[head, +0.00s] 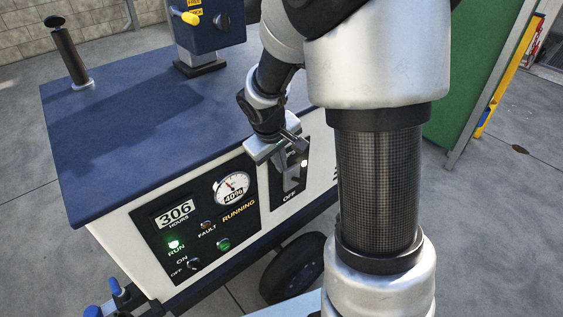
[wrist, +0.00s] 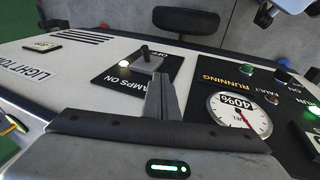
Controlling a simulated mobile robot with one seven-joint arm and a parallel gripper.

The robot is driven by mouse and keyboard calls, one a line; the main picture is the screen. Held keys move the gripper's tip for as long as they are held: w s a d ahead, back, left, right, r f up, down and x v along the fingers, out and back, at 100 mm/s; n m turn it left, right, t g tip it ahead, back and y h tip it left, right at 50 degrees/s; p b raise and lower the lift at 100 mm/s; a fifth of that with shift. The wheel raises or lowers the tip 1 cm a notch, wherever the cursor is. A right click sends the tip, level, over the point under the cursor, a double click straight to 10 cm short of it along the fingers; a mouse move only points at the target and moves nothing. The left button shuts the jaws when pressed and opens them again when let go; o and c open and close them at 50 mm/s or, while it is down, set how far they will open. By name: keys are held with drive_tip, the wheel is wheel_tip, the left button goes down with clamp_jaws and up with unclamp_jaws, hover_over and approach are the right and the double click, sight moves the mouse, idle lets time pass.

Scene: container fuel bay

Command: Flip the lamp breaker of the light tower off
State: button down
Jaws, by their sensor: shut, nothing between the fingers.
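The lamp breaker (wrist: 147,60) is a grey block with a short dark lever on a black plate in the wrist view, between the words LAMPS ON and OFF. A small white light beside it is lit. Its black plate also shows in the head view (head: 289,197), on the right of the light tower's front, partly hidden by my gripper. The lever leans toward the OFF word in the wrist picture, but I cannot be sure of its setting. My gripper (wrist: 160,88) is shut and empty, its fingertips close to the breaker on the LAMPS ON side. I cannot tell whether they touch.
A blue post box (head: 210,30) with a yellow handle stands on the blue top. A green panel (head: 480,75) stands at right.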

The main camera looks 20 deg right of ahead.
drive_tip(key=b, duration=0.2)
approach(297, 180)
wheel_tip(297, 180, down, 4)
drive_tip(key=a, duration=0.3)
drive_tip(key=shift+w+d+f, duration=0.2)
drive_tip(key=shift+d, duration=0.4)
drive_tip(key=shift+w+d+f, duration=0.15)
drive_tip(key=shift+w+d, duration=0.05)
drive_tip(key=shift+d, duration=0.4)
drive_tip(key=shift+w+d+f, duration=0.2)
drive_tip(key=shift+w+d, duration=0.05)
drive_tip(key=shift+d, duration=0.35)
drive_tip(key=shift+d, duration=0.15)
drive_tip(key=shift+s, duration=0.2)
